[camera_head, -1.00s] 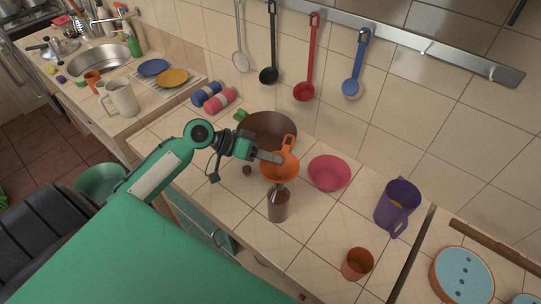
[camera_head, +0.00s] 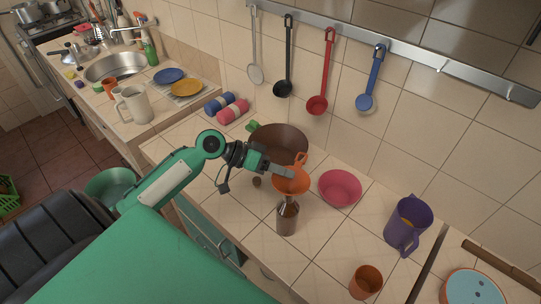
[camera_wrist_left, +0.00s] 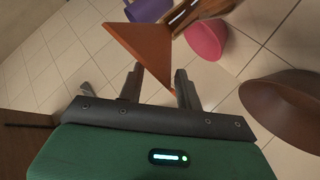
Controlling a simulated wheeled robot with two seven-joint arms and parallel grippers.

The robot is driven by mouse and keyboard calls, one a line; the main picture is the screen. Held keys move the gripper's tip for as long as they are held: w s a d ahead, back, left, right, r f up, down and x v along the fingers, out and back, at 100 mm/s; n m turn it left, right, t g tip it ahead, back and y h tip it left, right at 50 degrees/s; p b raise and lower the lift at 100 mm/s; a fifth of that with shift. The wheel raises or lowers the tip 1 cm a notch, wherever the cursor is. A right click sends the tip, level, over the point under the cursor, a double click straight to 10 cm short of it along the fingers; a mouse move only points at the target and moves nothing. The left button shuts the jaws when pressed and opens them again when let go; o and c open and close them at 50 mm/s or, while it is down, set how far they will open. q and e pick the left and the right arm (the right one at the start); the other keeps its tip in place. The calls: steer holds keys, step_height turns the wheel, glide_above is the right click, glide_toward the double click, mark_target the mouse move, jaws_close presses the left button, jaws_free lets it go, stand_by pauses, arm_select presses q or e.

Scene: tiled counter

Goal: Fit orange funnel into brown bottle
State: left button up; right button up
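The orange funnel (camera_head: 291,181) is directly above the brown bottle (camera_head: 287,218), wide end up. Its lower end is at or just over the bottle's mouth; I cannot tell whether it is inside. The bottle stands upright on the counter. My left gripper (camera_head: 284,171) reaches from the left and holds the funnel near its rim. In the left wrist view, the funnel (camera_wrist_left: 140,44) shows as an orange triangle with its near corner between the fingers (camera_wrist_left: 160,80). Part of the brown bottle (camera_wrist_left: 200,10) shows beyond it. My right gripper is not in view.
A brown bowl (camera_head: 272,137) stands behind the funnel and a pink bowl (camera_head: 340,188) right of it. A purple pitcher (camera_head: 407,226) and an orange cup (camera_head: 366,282) stand farther right. Ladles hang on the wall. Counter between bottle and cup is clear.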

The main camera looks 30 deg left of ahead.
arm_select(q)
steer(key=shift+s+a, duration=0.2)
steer(key=shift+a, duration=0.2)
steer(key=b+v, duration=0.5)
steer(key=v, duration=0.8)
steer(key=shift+d+r, duration=0.1)
steer(key=shift+d, duration=0.05)
